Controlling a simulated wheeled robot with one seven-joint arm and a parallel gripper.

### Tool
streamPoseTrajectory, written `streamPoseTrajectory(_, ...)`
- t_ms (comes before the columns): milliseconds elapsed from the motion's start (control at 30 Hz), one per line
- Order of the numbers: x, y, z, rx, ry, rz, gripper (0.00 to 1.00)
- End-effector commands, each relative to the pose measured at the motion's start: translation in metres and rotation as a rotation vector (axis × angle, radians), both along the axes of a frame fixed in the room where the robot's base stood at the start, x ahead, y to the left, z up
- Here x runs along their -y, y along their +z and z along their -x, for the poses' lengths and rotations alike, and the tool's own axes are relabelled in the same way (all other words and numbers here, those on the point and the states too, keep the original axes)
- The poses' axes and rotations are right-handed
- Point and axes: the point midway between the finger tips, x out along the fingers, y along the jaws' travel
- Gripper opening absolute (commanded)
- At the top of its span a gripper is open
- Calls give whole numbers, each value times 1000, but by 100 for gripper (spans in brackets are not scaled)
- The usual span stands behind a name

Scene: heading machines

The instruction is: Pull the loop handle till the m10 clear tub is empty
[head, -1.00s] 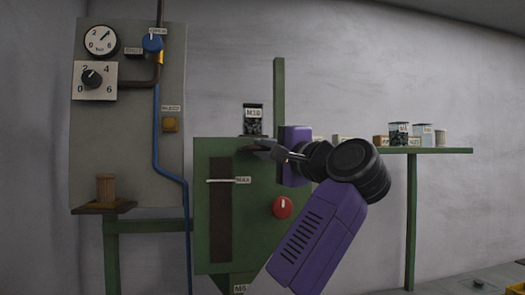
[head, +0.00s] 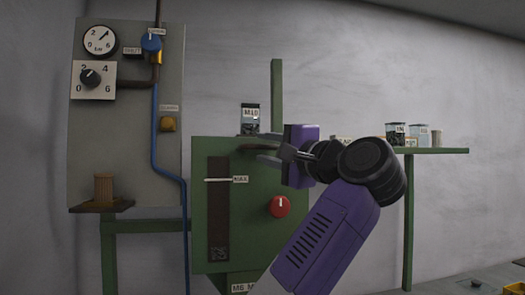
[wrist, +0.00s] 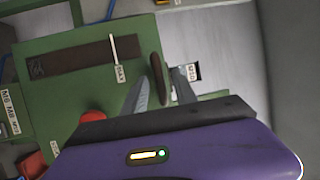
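The M10 clear tub (head: 249,121) stands upright on top of the green machine (head: 238,250), with dark contents behind its label. Its M10 label (wrist: 190,72) shows in the wrist view. A brown rounded piece (wrist: 157,79) lies between my fingertips; it also shows at the machine's upper edge in the head view (head: 254,149). I take it for the loop handle, but no hole is visible. My gripper (head: 270,150) is open in front of the machine's upper right. In the wrist view its fingers (wrist: 163,84) stand apart, on either side of the brown piece.
The machine has a dark window (head: 218,215) with a white MAX line and a red knob (head: 279,206). A grey panel with dials (head: 125,140) stands left. A shelf (head: 440,151) with several tubs is at right.

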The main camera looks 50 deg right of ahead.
Motion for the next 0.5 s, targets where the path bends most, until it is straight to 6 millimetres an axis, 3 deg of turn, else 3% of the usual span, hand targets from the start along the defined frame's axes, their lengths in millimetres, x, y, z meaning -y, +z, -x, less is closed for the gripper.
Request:
streamPoseTrajectory(300, -9, -9, 48, 2, -2, 1, 34)
streamPoseTrajectory(500, -12, -10, 58, 0, -1, 0, 34)
